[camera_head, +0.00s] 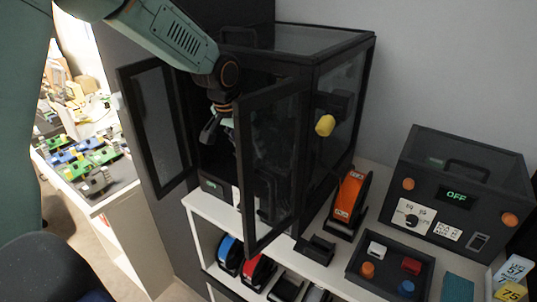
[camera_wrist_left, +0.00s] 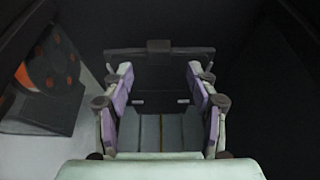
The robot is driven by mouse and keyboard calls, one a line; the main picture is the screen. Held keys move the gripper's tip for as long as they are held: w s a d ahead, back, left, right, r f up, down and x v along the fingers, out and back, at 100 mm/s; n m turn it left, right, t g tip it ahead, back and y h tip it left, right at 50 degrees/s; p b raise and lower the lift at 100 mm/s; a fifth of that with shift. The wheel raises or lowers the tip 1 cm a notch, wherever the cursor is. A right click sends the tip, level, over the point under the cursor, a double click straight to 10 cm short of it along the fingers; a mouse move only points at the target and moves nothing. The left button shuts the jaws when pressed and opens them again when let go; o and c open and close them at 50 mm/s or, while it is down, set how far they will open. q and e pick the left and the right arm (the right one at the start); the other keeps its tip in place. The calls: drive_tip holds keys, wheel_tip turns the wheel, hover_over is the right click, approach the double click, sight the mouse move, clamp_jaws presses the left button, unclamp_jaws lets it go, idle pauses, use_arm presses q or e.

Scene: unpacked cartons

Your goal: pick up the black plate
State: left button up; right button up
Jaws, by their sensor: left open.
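My left gripper (camera_head: 213,130) reaches in between the open doors of the black cabinet (camera_head: 318,65). In the left wrist view the left gripper (camera_wrist_left: 158,80) is open, its purple-padded fingers apart with nothing held between them. Beyond the fingertips a dark bar (camera_wrist_left: 185,52) with a small block at its middle spans the gap. I cannot tell whether this bar is part of the black plate. The plate is not clearly seen in the head view, where the cabinet's inside is dark and partly hidden by the right door and my gripper. My right gripper is not in view.
The cabinet's left door (camera_head: 160,130) and right door (camera_head: 270,160) stand open on both sides of my left arm. An orange spool (camera_head: 348,200), a dark tray (camera_head: 360,278) with small parts and a black box reading OFF (camera_head: 450,195) are on the white table to the right.

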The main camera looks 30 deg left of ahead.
use_arm(q)
drive_tip(key=x, duration=0.3)
drive_tip(key=shift+d+f, duration=0.1)
drive_tip(key=shift+f, duration=0.25)
drive_tip(key=shift+w+f, duration=0.5)
drive_tip(key=shift+s+r, duration=0.2)
drive_tip(key=shift+s, duration=0.1)
drive_tip(key=c, duration=0.4)
drive_tip(key=shift+w, duration=0.15)
clamp_jaws()
